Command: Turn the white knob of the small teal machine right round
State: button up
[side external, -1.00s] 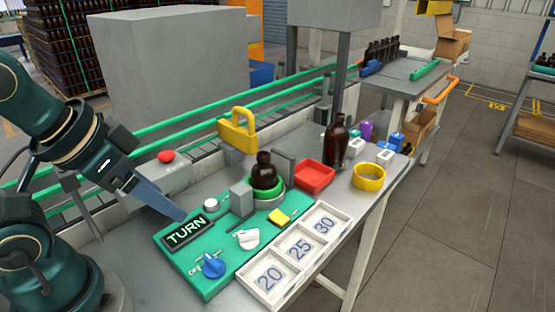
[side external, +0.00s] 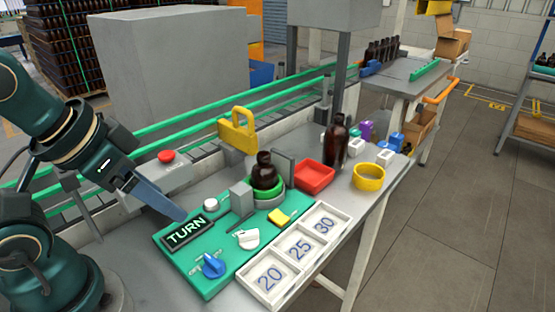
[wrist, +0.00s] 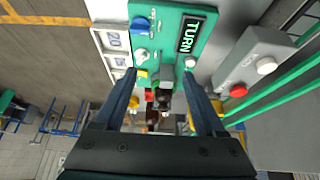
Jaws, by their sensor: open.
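The small teal machine (side external: 225,272) lies on the bench, with a display reading TURN (side external: 187,231). Its white knob (side external: 247,239) is right of the display and above the blue knob (side external: 213,265). In the wrist view the white knob (wrist: 141,55) shows near the top, between the blue knob and the yellow button. My gripper (side external: 181,216) is above the left part of the machine, near the display, apart from the white knob. In the wrist view my gripper (wrist: 158,76) is open, with nothing between its fingers touching them.
A brown bottle (side external: 264,170) stands on a green ring at the machine's back. A white tray (side external: 245,288) marked 20, 25, 30 lies in front. A red bin (side external: 315,177), a yellow ring (side external: 368,178) and another bottle (side external: 337,142) stand farther right. A red button (side external: 166,156) sits behind.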

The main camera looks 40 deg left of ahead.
jog(key=shift+o, duration=0.4)
jog(key=n+g, duration=0.5)
jog(key=n, duration=0.7)
send_over(248, 232)
jog(key=f, duration=0.6)
jog(key=shift+w+a, duration=0.1)
jog(key=shift+w, duration=0.1)
jog(key=shift+s+f+g, duration=0.15)
jog(key=shift+f+g, duration=0.15)
jog(key=shift+f, duration=2.75)
